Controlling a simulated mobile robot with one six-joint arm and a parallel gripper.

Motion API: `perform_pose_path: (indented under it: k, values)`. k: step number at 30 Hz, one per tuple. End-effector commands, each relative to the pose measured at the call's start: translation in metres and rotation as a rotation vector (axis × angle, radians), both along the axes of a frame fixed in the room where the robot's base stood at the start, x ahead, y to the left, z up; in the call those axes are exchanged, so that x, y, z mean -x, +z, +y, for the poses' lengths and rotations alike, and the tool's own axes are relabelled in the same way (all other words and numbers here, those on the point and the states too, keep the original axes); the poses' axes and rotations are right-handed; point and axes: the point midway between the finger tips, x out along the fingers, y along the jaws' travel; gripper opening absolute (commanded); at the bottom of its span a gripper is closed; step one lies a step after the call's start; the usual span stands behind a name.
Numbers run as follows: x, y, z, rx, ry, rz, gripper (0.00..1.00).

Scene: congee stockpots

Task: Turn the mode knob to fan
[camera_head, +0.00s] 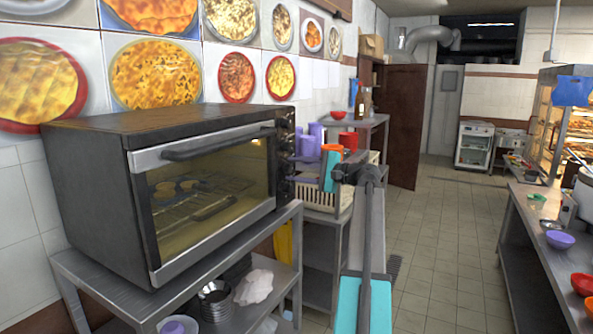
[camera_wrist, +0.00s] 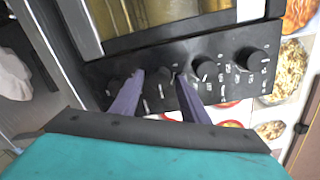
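The toaster oven (camera_head: 200,185) stands on a metal shelf at the left, its glass door shut. Its black control panel (camera_wrist: 225,75) has several round knobs in a row. In the wrist view, one black knob (camera_wrist: 164,74) lies between the tips of my gripper (camera_wrist: 159,73), whose two purple-grey fingers are apart. I cannot tell whether they touch it. Other knobs, one in the middle (camera_wrist: 205,70) and one at the right (camera_wrist: 257,60), lie to the right. The labels are too small to read, so I cannot tell which knob is the mode knob or its setting.
The metal shelf (camera_head: 105,295) under the oven holds bowls and a cloth (camera_head: 254,287) lower down. A white basket (camera_head: 318,196) stands behind my arm. A counter with coloured bowls (camera_head: 560,240) is at the right. The tiled aisle floor (camera_head: 440,240) is clear.

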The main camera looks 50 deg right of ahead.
Motion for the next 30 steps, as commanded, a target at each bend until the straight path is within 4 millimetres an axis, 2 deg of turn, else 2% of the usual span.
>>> perform_pose_path:
  k: [11,16,20,30]
  values:
    - [0.002,0.000,-0.001,0.002,-0.002,-0.001,0.45]
    - [0.010,0.000,-0.004,0.002,-0.003,0.000,0.45]
    - [0.023,0.000,-0.007,0.002,-0.004,-0.001,0.45]
    - [0.074,0.002,-0.021,0.002,-0.003,-0.001,0.45]
